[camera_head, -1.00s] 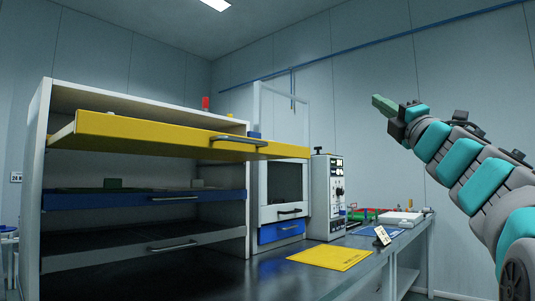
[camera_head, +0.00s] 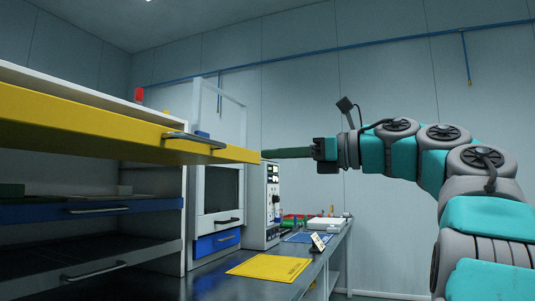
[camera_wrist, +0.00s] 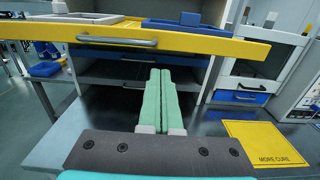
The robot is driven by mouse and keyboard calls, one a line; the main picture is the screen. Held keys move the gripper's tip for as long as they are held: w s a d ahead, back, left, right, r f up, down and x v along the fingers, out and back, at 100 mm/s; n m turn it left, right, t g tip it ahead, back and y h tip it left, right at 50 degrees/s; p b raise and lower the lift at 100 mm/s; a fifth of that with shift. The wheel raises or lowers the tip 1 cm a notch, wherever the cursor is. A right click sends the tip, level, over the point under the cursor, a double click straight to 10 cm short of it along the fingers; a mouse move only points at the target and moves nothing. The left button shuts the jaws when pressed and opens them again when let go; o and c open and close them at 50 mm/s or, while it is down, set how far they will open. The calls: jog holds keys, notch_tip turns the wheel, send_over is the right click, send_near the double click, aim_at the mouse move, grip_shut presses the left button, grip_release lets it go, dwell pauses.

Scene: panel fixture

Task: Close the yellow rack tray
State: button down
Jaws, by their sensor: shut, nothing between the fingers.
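The yellow rack tray (camera_head: 90,128) sticks well out of the top of the white rack (camera_head: 60,82), with a grey handle (camera_head: 195,141) on its front. In the wrist view, the tray front (camera_wrist: 200,44) spans the picture, with its handle (camera_wrist: 115,40) left of centre. My gripper (camera_head: 266,154) points level to the left at the tray's right end in the head view. In the wrist view, its green fingers (camera_wrist: 160,72) are together and empty, with tips just below the tray front in the picture. I cannot tell whether they touch it.
A blue tray (camera_head: 90,211) and a dark tray (camera_head: 100,268) sit lower in the rack. A white cabinet with a blue drawer (camera_head: 217,243) and a control box (camera_head: 262,205) stand right of it. A yellow mat (camera_head: 268,267) lies on the bench. The air before the rack is clear.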

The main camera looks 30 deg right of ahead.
aim_at(214, 157)
jog(key=p+x, duration=0.1)
jog(key=x, duration=1)
jog(key=shift+w+p, duration=0.1)
jog(key=shift+p, duration=0.2)
